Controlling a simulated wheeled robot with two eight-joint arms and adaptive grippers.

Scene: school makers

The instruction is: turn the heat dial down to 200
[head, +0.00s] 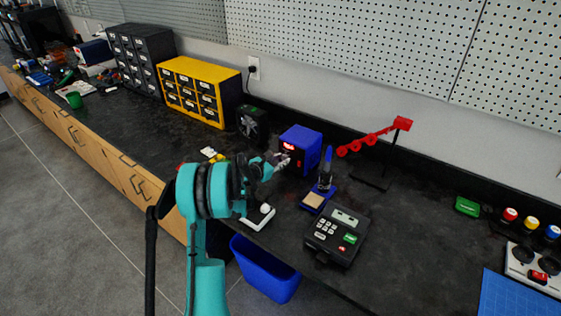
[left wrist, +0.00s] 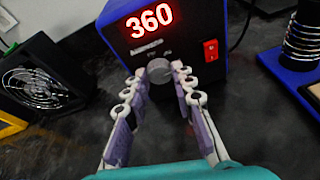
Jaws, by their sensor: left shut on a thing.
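The blue soldering station (head: 301,147) stands on the black bench in the head view. In the left wrist view its front (left wrist: 160,50) shows a red display (left wrist: 151,20) reading 360. Below the display is the round grey heat dial (left wrist: 159,71). My left gripper (head: 283,160) reaches the front of the station. In the left wrist view the fingertips (left wrist: 160,72) lie on both sides of the dial and are shut on it. My right gripper is in neither view.
A red switch (left wrist: 211,50) sits right of the dial. A black fan (head: 252,124) stands left of the station, a soldering iron in its stand (head: 326,170) to the right. A keypad device (head: 337,235) is nearer the front edge.

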